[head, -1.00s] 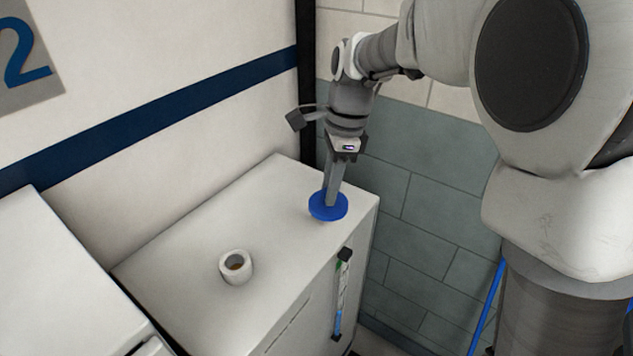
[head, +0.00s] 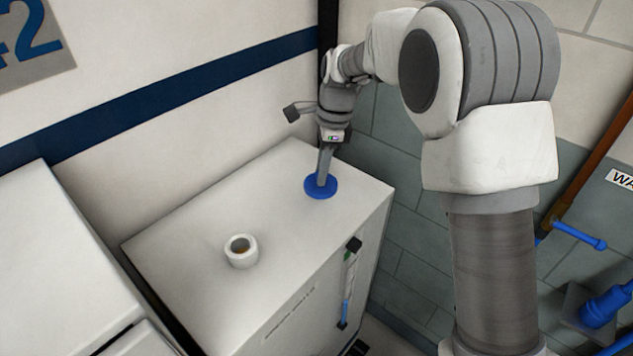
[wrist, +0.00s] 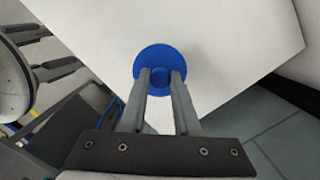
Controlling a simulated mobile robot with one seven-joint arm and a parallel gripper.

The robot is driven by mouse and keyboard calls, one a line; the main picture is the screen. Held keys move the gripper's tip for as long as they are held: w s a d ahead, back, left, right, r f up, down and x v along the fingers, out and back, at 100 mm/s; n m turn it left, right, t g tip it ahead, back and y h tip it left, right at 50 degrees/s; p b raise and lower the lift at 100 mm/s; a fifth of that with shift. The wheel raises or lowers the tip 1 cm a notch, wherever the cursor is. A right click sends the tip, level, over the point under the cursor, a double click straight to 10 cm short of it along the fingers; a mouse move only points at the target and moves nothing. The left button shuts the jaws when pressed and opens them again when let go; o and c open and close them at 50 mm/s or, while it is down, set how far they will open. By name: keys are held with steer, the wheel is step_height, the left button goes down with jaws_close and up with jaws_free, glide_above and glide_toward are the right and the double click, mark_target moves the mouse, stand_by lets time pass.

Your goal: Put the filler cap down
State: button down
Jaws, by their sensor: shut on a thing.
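The filler cap (head: 321,189) is a round blue disc with a raised knob in its middle. It is at the far right part of the white cabinet's top (head: 185,240). My gripper (head: 321,181) points down and is shut on the cap's knob. The wrist view also shows the blue cap (wrist: 160,53), with the gripper's two fingers (wrist: 161,76) on either side of its knob. The disc looks flat and at or very near the cabinet top; I cannot tell whether it touches.
A white filler neck (head: 241,252) with an open top stands on the cabinet, left of the cap. A sight gauge (head: 347,285) runs down the cabinet's front. A lower white unit (head: 60,270) stands at left. Blue pipe handles (head: 580,235) show at far right. The cabinet top is otherwise clear.

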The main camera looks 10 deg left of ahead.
mark_target(316, 185)
steer(key=shift+w+a+f, duration=0.15)
steer(key=shift+a+f, duration=0.3)
steer(key=shift+a, duration=0.2)
steer(key=shift+f, duration=1.95)
steer(key=shift+f, duration=0.15)
steer(key=c, duration=0.6)
jaws_free()
steer(key=shift+c, duration=0.2)
